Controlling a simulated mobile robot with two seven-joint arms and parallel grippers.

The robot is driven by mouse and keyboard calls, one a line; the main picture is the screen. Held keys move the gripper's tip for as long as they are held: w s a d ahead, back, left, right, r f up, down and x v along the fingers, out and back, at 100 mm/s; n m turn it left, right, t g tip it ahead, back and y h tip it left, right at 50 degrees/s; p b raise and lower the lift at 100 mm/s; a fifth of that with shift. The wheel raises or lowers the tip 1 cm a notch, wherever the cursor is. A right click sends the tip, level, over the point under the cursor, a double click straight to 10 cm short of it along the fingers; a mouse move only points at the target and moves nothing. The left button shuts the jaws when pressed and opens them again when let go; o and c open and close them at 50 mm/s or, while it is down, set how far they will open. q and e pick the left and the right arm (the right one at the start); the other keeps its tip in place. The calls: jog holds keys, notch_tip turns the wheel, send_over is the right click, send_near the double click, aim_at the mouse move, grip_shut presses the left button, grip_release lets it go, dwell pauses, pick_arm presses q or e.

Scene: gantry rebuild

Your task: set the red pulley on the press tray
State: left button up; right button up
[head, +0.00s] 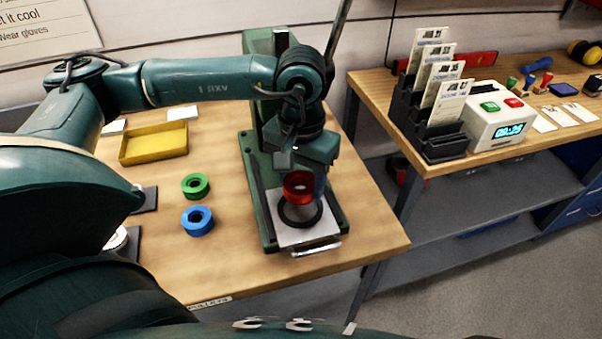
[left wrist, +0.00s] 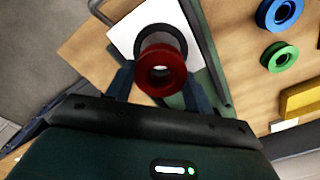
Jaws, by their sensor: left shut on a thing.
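The red pulley (head: 299,186) is held in my left gripper (head: 300,172), which is shut on it. In the left wrist view the red pulley (left wrist: 161,68) sits between the two fingers. The pulley appears just above the press tray, overlapping a dark ring (head: 301,214) there. The press tray (head: 288,237) is a white plate on the green press (head: 262,215). The tray also shows in the left wrist view (left wrist: 124,39). How large the gap under the pulley is, I cannot tell. My right gripper is not in view.
A green pulley (head: 195,186) and a blue pulley (head: 197,220) lie on the table left of the press. A yellow tray (head: 153,144) stands behind them. A second table at the right holds a card rack (head: 441,147) and a white clock box (head: 497,127).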

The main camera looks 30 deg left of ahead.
aim_at(301, 208)
pick_arm(q)
jog(key=shift+f+b, duration=0.4)
jog(key=shift+f, duration=0.4)
jog(key=shift+f+b, duration=0.75)
jog(key=shift+f, duration=0.45)
jog(key=shift+f+b, duration=0.25)
jog(key=shift+b, duration=0.1)
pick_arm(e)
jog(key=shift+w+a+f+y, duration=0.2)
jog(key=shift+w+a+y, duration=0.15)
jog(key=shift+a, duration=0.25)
pick_arm(q)
jog(key=shift+f, duration=0.2)
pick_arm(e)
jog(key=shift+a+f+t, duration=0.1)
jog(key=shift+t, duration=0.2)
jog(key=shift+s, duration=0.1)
pick_arm(q)
jog(key=o, duration=1)
jog(key=shift+o, duration=0.7)
